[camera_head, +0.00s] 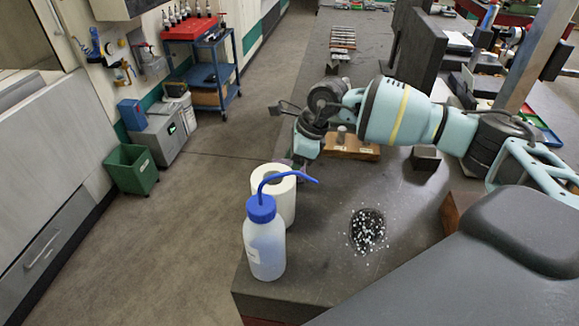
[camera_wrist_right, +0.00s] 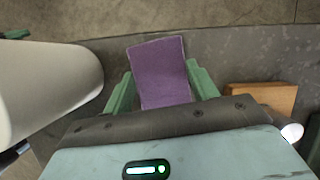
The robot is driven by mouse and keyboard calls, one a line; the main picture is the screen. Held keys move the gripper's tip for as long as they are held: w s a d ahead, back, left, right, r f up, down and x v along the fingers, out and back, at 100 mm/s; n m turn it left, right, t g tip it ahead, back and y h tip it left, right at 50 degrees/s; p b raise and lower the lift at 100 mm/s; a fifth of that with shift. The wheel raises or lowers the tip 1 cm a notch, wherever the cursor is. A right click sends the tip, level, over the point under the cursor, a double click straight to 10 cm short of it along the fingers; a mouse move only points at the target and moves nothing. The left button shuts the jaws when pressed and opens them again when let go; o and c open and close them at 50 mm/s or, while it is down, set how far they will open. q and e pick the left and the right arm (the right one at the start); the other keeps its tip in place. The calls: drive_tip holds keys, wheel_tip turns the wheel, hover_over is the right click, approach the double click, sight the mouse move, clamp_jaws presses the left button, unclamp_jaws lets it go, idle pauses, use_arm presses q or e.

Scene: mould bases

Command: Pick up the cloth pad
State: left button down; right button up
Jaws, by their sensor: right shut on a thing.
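The cloth pad is a flat purple piece, clear in the right wrist view (camera_wrist_right: 160,70). It stands between the two green fingers of my right gripper (camera_wrist_right: 159,84), which is shut on it. In the head view my right gripper (camera_head: 299,168) is at the left edge of the dark bench, just behind the white roll. There the pad is mostly hidden by the gripper and the roll. I cannot tell whether the pad touches the bench top. My left gripper is not in view.
A white roll (camera_head: 284,203) and a wash bottle with a blue spout (camera_head: 265,248) stand close in front of my right gripper. White granules (camera_head: 367,230) lie on a dark patch of the bench. A wooden block (camera_head: 350,150) sits behind the forearm.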

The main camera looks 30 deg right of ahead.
wheel_tip(320, 180, up, 10)
drive_tip(key=shift+f, duration=0.15)
idle(0.3)
